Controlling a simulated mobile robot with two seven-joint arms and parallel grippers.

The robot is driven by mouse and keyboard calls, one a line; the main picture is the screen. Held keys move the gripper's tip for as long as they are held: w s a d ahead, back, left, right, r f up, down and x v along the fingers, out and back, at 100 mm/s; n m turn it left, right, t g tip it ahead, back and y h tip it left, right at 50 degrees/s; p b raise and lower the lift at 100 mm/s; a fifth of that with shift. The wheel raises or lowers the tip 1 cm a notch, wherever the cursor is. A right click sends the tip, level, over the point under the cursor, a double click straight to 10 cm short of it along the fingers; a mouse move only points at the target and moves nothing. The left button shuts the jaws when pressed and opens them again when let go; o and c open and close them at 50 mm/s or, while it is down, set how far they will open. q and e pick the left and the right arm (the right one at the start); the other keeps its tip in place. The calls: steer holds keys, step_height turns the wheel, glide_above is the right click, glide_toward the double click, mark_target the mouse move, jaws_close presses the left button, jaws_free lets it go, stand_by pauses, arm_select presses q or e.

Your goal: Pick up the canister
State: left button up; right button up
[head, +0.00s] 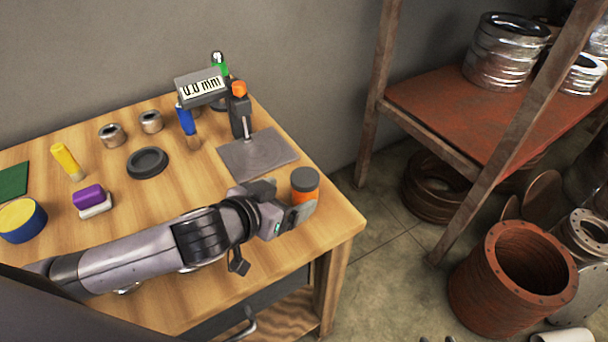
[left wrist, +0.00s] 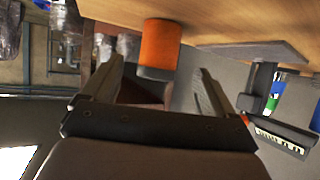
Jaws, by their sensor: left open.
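The canister (head: 305,182) is an orange cylinder with a dark grey lid, upright near the right end of the wooden table. In the left wrist view, which looks turned over, the canister (left wrist: 160,43) shows with its lid downward. My left gripper (head: 296,212) is close to the canister, and part of it covers the canister's lower side in the head view. In the left wrist view its two open fingers (left wrist: 162,70) flank the canister, with space on both sides. I cannot tell how deep the canister sits between them. My right gripper is not in view.
A gauge stand with a grey base plate (head: 258,156) and a display (head: 201,88) stands behind the canister. The table's right edge (head: 350,228) is near. Small metal rings, a dark disc (head: 147,162) and a purple block (head: 88,196) lie farther left.

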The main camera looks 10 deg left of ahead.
mark_target(297, 190)
arm_select(q)
steer(key=shift+r+x, duration=0.2)
steer(key=shift+x, duration=3.2)
steer(key=shift+d, duration=0.15)
steer(key=shift+w, duration=0.1)
steer(key=c, duration=1.1)
steer(key=shift+o, duration=0.2)
